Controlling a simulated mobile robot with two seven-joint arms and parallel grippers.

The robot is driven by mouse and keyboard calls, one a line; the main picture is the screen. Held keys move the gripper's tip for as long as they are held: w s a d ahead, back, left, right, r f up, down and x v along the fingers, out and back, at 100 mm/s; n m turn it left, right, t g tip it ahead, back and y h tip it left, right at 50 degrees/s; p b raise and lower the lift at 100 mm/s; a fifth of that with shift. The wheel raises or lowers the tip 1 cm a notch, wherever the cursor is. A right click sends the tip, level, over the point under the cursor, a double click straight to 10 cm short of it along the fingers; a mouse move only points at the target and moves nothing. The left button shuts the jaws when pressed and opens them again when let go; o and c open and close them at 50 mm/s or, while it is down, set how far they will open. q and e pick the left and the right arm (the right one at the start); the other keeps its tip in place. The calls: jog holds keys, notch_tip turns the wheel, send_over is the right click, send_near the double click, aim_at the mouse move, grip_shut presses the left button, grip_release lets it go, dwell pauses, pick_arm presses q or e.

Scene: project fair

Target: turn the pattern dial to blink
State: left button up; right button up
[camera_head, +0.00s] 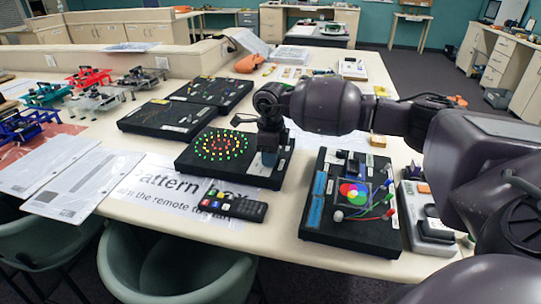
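The pattern box (190,165) is a flat black board on the table, with rings of lit red, yellow and green lights (220,145) on its left part. My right gripper (268,158) points down over the right part of this board, its tips at or just above the surface. The pattern dial does not show; the gripper covers that part of the board. I cannot tell whether the fingers are closed on the dial or apart. My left gripper is not in view.
A black remote (233,206) lies on the "Pattern Box" sheet (150,192) in front. A board with coloured discs (350,235) stands to the right, below my forearm. Two black boards (170,118) lie behind left. Green chairs (175,270) stand at the table's front edge.

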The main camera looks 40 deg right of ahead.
jog(key=o, duration=0.4)
jog(key=shift+o, duration=0.2)
notch_tip(320, 180, up, 11)
jog(key=shift+p, duration=0.3)
jog(key=shift+f, duration=0.1)
dwell(0.3)
